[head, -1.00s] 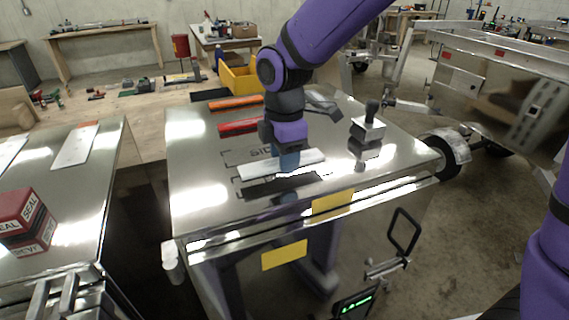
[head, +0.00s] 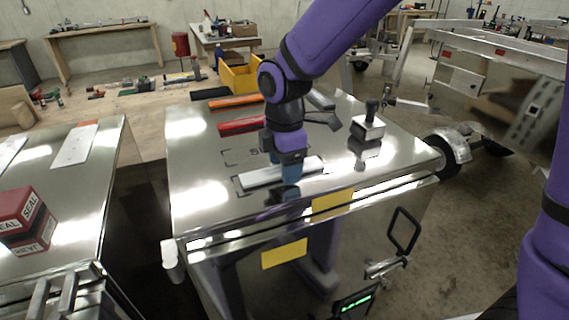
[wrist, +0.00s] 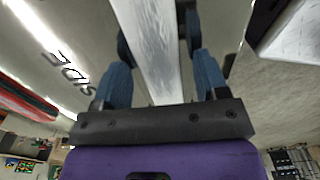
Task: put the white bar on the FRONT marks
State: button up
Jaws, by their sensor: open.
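The white bar (head: 262,176) lies on the shiny metal table top (head: 200,195), near its front edge. Dark corner marks (head: 237,182) show by its left end; the lettering there is hidden, so I cannot tell how exactly it fits. My gripper (head: 288,180) is low over the bar's right half, blue fingers pointing down. In the wrist view the white bar (wrist: 150,45) runs between the two open fingers, with a gap on each side. Marks lettered SIDE (wrist: 72,68) show bare to the left there; they sit behind the bar in the head view (head: 240,156).
A red bar (head: 240,125), an orange bar (head: 236,102) and a dark bar (head: 210,94) lie at the table's back left. A black-handled metal block (head: 368,128) stands to the right. A red SEAL box (head: 22,215) is on the left table.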

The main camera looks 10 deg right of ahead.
notch_tip(320, 180, up, 12)
jog(key=s+d+r+m+t, duration=0.1)
jog(key=s+d+r+m, duration=0.3)
jog(key=d, duration=0.3)
jog(key=s+d+r+m+t, duration=0.2)
jog(key=s+d+m, duration=0.1)
jog(key=d+m, duration=0.35)
jog(key=s+d+f+m+t, duration=0.1)
jog(key=s+d+m+t, duration=0.1)
jog(key=s+d+m, duration=0.8)
jog(key=shift+s+d+m, duration=0.35)
jog(key=shift+s+d, duration=0.2)
jog(key=shift+s, duration=0.2)
